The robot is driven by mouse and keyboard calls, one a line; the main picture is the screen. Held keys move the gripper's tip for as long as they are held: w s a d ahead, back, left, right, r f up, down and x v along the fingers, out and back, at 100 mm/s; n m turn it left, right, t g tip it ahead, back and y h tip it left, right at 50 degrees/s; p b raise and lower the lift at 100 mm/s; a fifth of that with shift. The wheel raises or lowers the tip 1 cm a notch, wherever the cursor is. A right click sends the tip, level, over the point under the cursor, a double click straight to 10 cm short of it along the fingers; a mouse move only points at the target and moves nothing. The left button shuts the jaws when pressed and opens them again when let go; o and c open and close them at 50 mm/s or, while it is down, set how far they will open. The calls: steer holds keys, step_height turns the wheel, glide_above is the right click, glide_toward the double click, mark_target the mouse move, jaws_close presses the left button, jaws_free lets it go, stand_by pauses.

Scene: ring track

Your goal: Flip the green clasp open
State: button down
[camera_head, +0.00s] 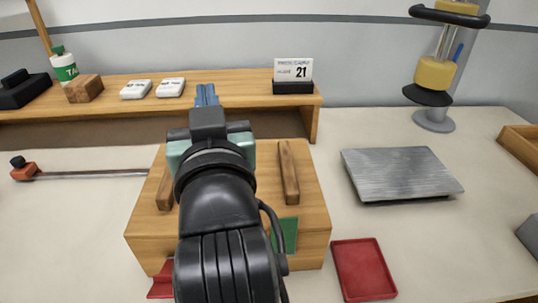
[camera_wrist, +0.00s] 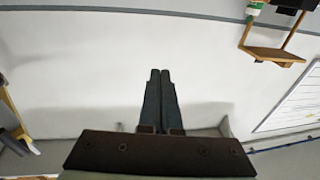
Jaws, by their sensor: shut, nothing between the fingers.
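The green clasp (camera_head: 285,236) is a flat green piece on the front face of a wooden box (camera_head: 313,225), right of centre, partly hidden by my arm. It appears to lie flat against the face. A red piece (camera_head: 161,283) sticks out at the lower left of the same face. Two wooden bars lie on the box top; the right one (camera_head: 288,172) is clear to see. My gripper (camera_head: 207,92) is shut and empty, above and beyond the box, well away from the clasp. In the wrist view my gripper (camera_wrist: 160,76) points toward the bare wall.
A wooden shelf (camera_head: 235,92) behind the box holds a calendar (camera_head: 293,70), white blocks and a bottle. A grey metal plate (camera_head: 398,172) lies to the right. A red tray (camera_head: 338,266) sits close by the box's front right. A rod (camera_head: 95,174) lies to the left.

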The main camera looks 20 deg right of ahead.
steer(key=w+d+g+p, duration=0.1)
steer(key=d+g+p, duration=0.15)
steer(key=p, duration=0.35)
steer(key=m+g+y+p, duration=0.15)
steer(key=g+p, duration=1.15)
steer(key=p, duration=1.4)
glide_above(283, 234)
steer(key=s, duration=0.2)
step_height(283, 234, down, 5)
steer(key=shift+a+r, duration=0.15)
steer(key=shift+a, duration=0.05)
steer(key=p+x, duration=0.1)
steer(key=x, duration=0.9)
steer(key=shift+w+p, duration=0.15)
steer(key=shift+p, duration=0.15)
steer(key=shift+t+b, duration=0.3)
steer(key=shift+t, duration=0.05)
